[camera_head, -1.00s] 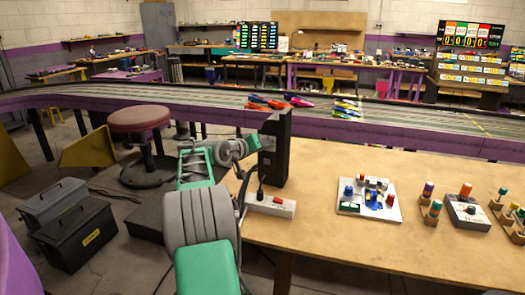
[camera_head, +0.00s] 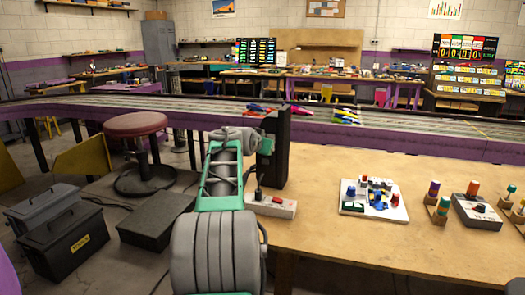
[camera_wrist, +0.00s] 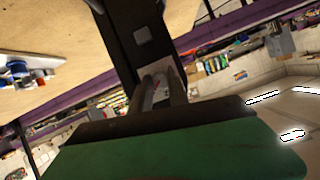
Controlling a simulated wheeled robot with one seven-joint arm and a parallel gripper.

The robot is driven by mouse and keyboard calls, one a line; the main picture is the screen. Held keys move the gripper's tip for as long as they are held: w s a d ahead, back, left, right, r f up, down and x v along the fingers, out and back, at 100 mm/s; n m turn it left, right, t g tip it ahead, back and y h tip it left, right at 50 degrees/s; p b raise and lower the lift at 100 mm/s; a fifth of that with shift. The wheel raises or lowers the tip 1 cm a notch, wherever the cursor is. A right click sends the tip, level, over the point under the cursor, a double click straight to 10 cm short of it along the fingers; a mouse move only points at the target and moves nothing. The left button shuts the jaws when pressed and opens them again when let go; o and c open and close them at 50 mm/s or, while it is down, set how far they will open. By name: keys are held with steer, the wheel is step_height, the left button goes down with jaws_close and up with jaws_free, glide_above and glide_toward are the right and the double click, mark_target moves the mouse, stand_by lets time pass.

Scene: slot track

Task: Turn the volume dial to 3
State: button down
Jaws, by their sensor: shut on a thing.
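A tall black box (camera_head: 280,160), like a speaker, stands at the back left edge of the wooden table. My gripper (camera_head: 265,146) is against its left side in the head view. In the wrist view my gripper's fingers (camera_wrist: 160,88) reach to the face of the black box (camera_wrist: 130,45), beside a small grey square on it. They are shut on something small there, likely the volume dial. The dial and its numbers are hidden or too small to make out, so its setting cannot be read.
A pale switch box (camera_head: 272,204) with a black knob and a red switch sits just below my gripper. A purple-sided track (camera_head: 380,137) runs behind. The table's front is clear.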

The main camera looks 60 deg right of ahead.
steer(key=shift+m+b, duration=0.3)
stand_by(0.4)
steer(key=c, duration=1.3)
jaws_free()
steer(key=shift+o, duration=0.2)
steer(key=v, duration=0.7)
steer(key=shift+s+a+p, duration=0.25)
steer(key=shift+a+p, duration=0.05)
steer(key=shift+p, duration=0.05)
steer(key=shift+r, duration=0.1)
